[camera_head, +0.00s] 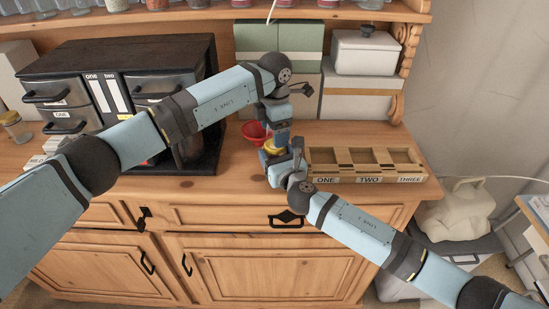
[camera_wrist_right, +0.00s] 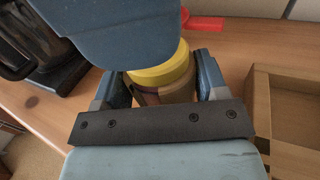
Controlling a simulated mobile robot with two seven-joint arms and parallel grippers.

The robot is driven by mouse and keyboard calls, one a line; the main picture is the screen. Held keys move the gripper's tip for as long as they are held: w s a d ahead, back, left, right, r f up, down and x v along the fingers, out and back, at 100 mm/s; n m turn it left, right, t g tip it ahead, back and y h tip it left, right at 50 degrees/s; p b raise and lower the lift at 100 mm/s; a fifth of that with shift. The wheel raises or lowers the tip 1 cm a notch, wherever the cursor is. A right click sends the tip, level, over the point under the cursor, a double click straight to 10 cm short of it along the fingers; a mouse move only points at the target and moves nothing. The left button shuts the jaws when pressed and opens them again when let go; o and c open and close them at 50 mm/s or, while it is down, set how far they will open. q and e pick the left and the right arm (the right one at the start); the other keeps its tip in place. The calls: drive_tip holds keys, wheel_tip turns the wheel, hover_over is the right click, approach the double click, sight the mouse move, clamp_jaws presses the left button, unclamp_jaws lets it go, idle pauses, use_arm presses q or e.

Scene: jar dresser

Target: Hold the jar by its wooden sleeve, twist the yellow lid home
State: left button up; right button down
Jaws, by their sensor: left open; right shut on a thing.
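The jar stands on the dresser top, its yellow lid (camera_head: 273,148) showing between my two grippers in the head view. In the right wrist view the yellow lid (camera_wrist_right: 165,72) sits on top of the jar, and part of the brown wooden sleeve (camera_wrist_right: 180,91) shows below it. My right gripper (camera_wrist_right: 163,88) is shut on the sleeve, one finger on each side. My left gripper (camera_head: 281,133) is open, pointing down just above the lid. Its blue body (camera_wrist_right: 130,30) covers the upper left of the wrist view. Whether its fingers touch the lid is hidden.
A red funnel (camera_head: 256,129) stands close behind the jar. A wooden tray (camera_head: 365,180) with compartments marked ONE, TWO and THREE lies to the right. A black drawer unit (camera_head: 120,58) stands at the left. Green boxes (camera_head: 300,37) stand behind.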

use_arm(q)
drive_tip(key=shift+f, duration=1.75)
drive_tip(key=c, duration=1)
drive_tip(key=shift+o, duration=0.2)
drive_tip(key=m, duration=0.3)
drive_tip(key=o, duration=1)
